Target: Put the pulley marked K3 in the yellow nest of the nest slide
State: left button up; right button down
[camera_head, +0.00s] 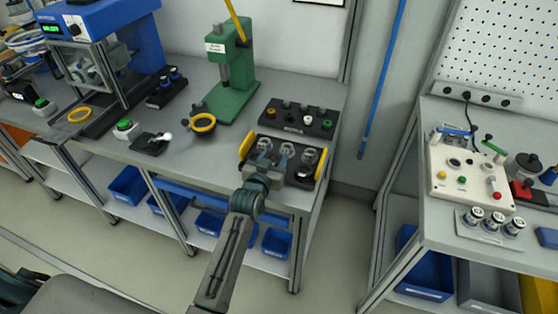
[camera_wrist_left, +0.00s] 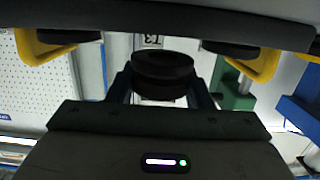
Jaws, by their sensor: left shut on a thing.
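My left gripper (camera_head: 286,160) reaches over the front of a black tray (camera_head: 323,170) with yellow end handles. It is shut on a dark round pulley (camera_wrist_left: 163,68), seen between the fingers in the left wrist view; no K3 mark is readable on it. Several pulleys in the tray (camera_head: 309,156) are partly hidden by the gripper. A yellow ring nest (camera_head: 79,115) lies at the front of the blue machine. Another yellow ring (camera_head: 203,122) lies at the green press's foot. I cannot tell which belongs to the nest slide. My right gripper is not in view.
The green press (camera_head: 236,85) stands behind the tray. A black rack (camera_head: 298,118) with several small parts sits beside it. A second bench with a control box (camera_head: 465,175) stands right, across a gap.

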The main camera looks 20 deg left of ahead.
pick_arm(q)
jog(key=shift+w+d, duration=0.15)
jog(key=shift+w, duration=0.15)
jog(key=shift+w+d+f+p, duration=0.25)
jog(key=shift+w+f+p, duration=0.05)
jog(key=shift+f+p, duration=0.25)
jog(key=shift+w+d+f+p, duration=0.3)
jog(key=shift+f+p, duration=0.1)
jog(key=shift+f, duration=0.1)
jog(key=shift+a+f, duration=0.1)
jog(key=shift+f, duration=0.45)
jog(key=shift+f, duration=0.1)
jog(key=shift+f, duration=0.15)
jog(key=o, duration=1.1)
jog(key=shift+c, duration=0.2)
